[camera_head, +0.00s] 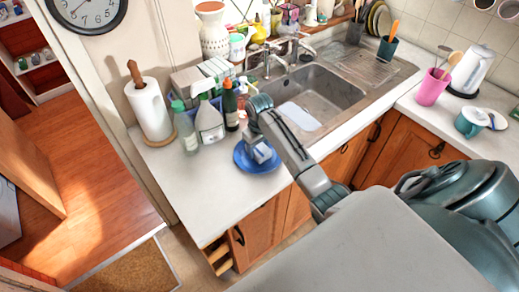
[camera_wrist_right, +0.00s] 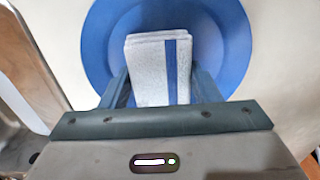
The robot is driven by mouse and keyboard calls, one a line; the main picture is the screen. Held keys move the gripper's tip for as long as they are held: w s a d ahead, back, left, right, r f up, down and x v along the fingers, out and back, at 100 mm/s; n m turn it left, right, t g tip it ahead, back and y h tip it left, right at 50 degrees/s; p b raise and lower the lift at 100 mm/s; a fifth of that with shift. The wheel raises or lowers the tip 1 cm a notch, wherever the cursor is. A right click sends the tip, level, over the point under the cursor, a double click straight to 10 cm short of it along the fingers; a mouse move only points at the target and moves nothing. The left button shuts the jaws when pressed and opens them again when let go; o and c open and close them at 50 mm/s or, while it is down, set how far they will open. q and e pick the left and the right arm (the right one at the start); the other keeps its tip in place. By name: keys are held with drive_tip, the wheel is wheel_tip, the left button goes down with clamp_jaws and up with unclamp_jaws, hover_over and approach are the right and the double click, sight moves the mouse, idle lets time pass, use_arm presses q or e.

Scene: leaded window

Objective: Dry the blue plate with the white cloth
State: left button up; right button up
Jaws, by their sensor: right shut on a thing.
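The blue plate (camera_head: 243,160) lies on the white counter, left of the sink. In the right wrist view the plate (camera_wrist_right: 105,45) fills the upper middle. My right gripper (camera_head: 262,150) is over the plate and shut on the folded white cloth (camera_wrist_right: 146,72), which has a blue stripe. The cloth (camera_head: 262,154) also shows in the head view, over the plate's right part. I cannot tell whether it touches the plate. My left gripper is not in view.
Several bottles (camera_head: 209,122) stand close behind the plate, with a paper towel roll (camera_head: 150,108) further left. The sink (camera_head: 325,90) is at the right. A pink cup (camera_head: 432,88) and a teal mug (camera_head: 470,122) stand on the right counter. The counter's front left (camera_head: 195,205) is clear.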

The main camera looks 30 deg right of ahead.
drive_tip(key=shift+s+a, duration=0.7)
drive_tip(key=shift+s, duration=0.1)
drive_tip(key=shift+w+d+f, duration=0.1)
drive_tip(key=shift+w+d, duration=0.6)
drive_tip(key=shift+w, duration=0.1)
drive_tip(key=shift+s+a, duration=0.7)
drive_tip(key=shift+s, duration=0.15)
drive_tip(key=shift+w+d, duration=0.35)
drive_tip(key=shift+w, duration=0.15)
drive_tip(key=shift+w+a, duration=0.35)
drive_tip(key=shift+a, duration=0.05)
drive_tip(key=shift+s+d, duration=0.8)
drive_tip(key=shift+w+a, duration=0.8)
drive_tip(key=shift+s+d, duration=0.75)
drive_tip(key=shift+d, duration=0.1)
drive_tip(key=shift+w+a, duration=0.3)
drive_tip(key=shift+a, duration=0.15)
drive_tip(key=shift+r, duration=4.3)
